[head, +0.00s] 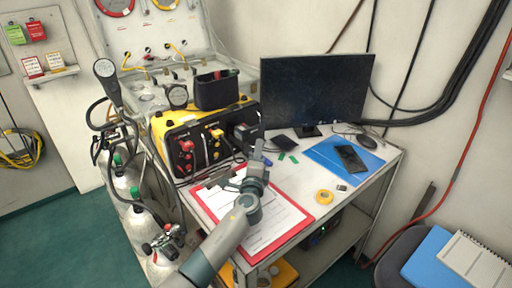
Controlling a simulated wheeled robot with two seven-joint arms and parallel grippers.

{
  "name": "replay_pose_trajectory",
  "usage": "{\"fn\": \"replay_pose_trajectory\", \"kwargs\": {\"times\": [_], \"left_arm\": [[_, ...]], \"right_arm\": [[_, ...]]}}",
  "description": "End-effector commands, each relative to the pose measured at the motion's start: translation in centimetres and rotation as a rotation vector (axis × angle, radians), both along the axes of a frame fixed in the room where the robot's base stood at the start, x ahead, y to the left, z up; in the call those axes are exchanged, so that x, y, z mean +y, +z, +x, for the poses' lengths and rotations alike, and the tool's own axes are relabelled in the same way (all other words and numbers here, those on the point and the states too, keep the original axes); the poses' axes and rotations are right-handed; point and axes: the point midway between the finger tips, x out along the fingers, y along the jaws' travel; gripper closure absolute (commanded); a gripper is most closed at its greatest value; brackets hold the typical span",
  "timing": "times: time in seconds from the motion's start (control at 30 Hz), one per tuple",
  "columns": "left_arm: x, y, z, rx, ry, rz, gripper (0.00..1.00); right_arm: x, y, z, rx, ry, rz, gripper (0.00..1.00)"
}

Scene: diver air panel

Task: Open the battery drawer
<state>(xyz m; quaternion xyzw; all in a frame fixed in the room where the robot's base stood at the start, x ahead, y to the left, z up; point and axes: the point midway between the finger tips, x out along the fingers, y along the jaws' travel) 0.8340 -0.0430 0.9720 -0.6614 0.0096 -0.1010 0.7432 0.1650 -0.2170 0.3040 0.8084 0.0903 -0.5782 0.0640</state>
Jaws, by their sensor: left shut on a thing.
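The yellow-and-black diver air panel (205,140) stands on the cart top. At the right end of its front face is a dark block (243,133), which looks like the battery drawer and seems to stand out from the face. My left gripper (258,149) is right at this block's lower right side. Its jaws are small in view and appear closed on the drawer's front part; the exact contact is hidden. My left arm covers part of the red clipboard (285,222). My right gripper is not in view.
A monitor (317,90) stands behind, right of the panel. A blue folder with a dark phone (351,158), yellow tape (324,197) and a mouse (367,141) lie on the cart. Gas cylinders (143,225) with hoses stand left. A chair (400,262) is at lower right.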

Motion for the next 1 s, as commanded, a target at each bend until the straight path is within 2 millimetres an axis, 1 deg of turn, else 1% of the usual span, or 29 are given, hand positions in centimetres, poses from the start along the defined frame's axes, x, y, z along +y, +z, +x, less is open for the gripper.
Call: {"fn": "replay_pose_trajectory", "kwargs": {"times": [0.03, 0.1, 0.13, 0.47, 0.67, 0.87, 1.0], "left_arm": [[0.1, -0.1, 0.0, 0.002, 0.001, 0.001, 1.0], [0.1, -0.1, 0.0, 0.002, 0.001, 0.0, 0.79], [0.1, -0.1, 0.0, 0.002, 0.001, 0.0, 0.74], [0.1, -0.1, 0.0, 0.001, 0.001, 0.0, 0.74], [0.2, -0.1, -0.8, 0.0, 0.001, -0.001, 0.74], [0.5, -0.4, -2.8, 0.001, 0.0, -0.001, 0.74], [0.9, -0.8, -5.0, 0.001, 0.0, -0.002, 0.74]], "right_arm": [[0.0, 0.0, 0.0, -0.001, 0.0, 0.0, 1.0], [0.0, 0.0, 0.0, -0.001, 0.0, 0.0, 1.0], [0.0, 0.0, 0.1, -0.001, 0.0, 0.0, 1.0], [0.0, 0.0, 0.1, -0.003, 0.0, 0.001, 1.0], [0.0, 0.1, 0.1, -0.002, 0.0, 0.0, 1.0], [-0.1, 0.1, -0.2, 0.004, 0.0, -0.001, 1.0], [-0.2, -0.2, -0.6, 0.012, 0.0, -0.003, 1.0]]}}
